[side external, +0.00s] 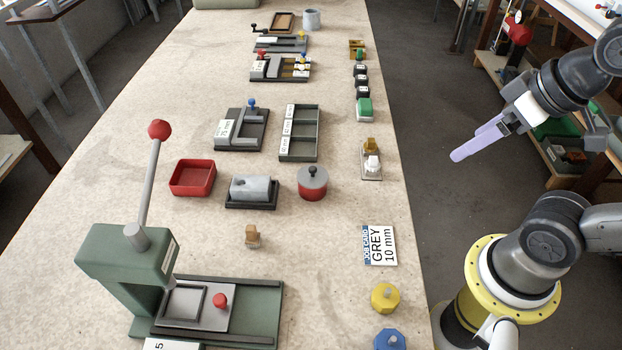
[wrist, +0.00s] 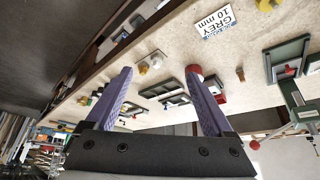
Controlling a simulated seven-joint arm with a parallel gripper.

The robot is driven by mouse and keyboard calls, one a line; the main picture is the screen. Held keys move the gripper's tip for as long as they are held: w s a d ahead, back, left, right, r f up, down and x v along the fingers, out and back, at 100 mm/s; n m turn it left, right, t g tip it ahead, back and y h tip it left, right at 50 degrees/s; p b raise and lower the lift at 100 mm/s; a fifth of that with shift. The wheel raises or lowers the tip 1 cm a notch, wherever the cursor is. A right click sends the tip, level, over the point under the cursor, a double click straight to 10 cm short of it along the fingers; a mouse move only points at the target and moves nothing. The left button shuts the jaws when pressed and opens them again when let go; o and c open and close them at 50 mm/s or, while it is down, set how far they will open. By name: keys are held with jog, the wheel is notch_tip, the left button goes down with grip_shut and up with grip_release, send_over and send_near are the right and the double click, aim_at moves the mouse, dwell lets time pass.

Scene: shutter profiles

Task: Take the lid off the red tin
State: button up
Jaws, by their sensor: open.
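The red tin (side external: 312,190) stands upright on the bench in the side external view, right of a grey block in a dark holder. Its grey lid (side external: 312,176) with a dark knob is on top. In the wrist view part of the red tin (wrist: 195,70) shows beside the right finger, which hides some of it. My gripper (side external: 470,150) has lilac fingers and hangs beyond the bench's right edge, well away from the tin. In the wrist view my gripper (wrist: 160,85) is open, with nothing between the fingers.
A red open tray (side external: 192,178) and the grey block (side external: 252,188) stand left of the tin. A green press (side external: 130,255) with a red-knobbed lever stands at the front left. A job card (side external: 379,246) lies near the right edge. Bare bench lies in front of the tin.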

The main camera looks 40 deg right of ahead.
jog(key=shift+o, duration=1)
